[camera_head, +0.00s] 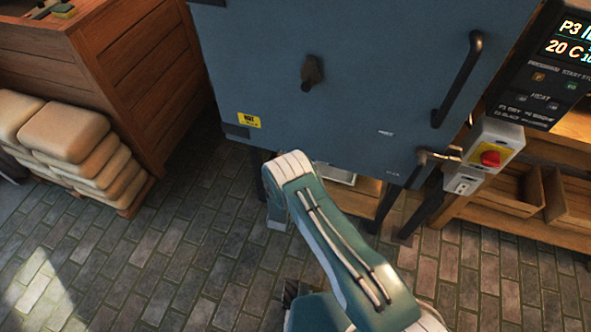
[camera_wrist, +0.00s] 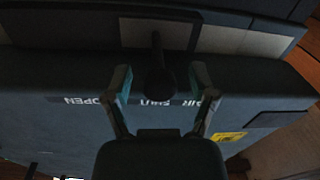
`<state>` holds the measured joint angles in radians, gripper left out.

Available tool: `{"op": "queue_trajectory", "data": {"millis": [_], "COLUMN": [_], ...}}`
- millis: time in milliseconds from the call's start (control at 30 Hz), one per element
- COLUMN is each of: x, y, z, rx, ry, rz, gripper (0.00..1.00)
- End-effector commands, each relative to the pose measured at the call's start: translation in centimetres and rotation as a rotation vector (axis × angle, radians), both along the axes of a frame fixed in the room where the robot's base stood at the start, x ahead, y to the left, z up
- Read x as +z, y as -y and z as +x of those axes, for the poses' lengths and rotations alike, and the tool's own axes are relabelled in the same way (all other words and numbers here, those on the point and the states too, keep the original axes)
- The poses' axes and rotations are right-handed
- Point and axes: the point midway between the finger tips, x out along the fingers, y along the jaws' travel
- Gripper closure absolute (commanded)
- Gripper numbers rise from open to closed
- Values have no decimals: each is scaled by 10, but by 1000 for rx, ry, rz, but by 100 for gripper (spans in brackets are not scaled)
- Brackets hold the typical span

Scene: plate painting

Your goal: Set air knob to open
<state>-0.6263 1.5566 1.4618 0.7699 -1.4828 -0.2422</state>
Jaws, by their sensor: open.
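The air knob (camera_wrist: 159,82) is a dark, rounded grip on a thin stem in the wrist view. It hangs in front of a dark panel carrying upside-down white lettering that reads OPEN at the left and AIR and SHUT around the knob. My gripper (camera_wrist: 161,90) is open, with one finger on each side of the knob and visible gaps between. I cannot tell how deep the fingers reach. In the head view my gripper and this knob are hidden, with my arm reaching down by the kiln's lower edge.
The blue kiln (camera_head: 350,110) has a dark fitting (camera_head: 312,72) and a long handle (camera_head: 458,80) on its front. A control box with a red switch (camera_head: 490,158) is at the right. Stacked sacks (camera_head: 65,135) stand at the left. Brick floor (camera_head: 170,260) is clear there.

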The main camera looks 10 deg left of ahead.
Motion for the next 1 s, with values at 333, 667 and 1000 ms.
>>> {"op": "queue_trajectory", "data": {"millis": [333, 667, 1000], "x": [0, -1, 0], "y": [-1, 31, 88], "z": [0, -5, -17], "rx": [1, -5, -3], "ry": [-1, -3, -1], "rz": [0, -4, 0], "gripper": [100, 100, 100]}}
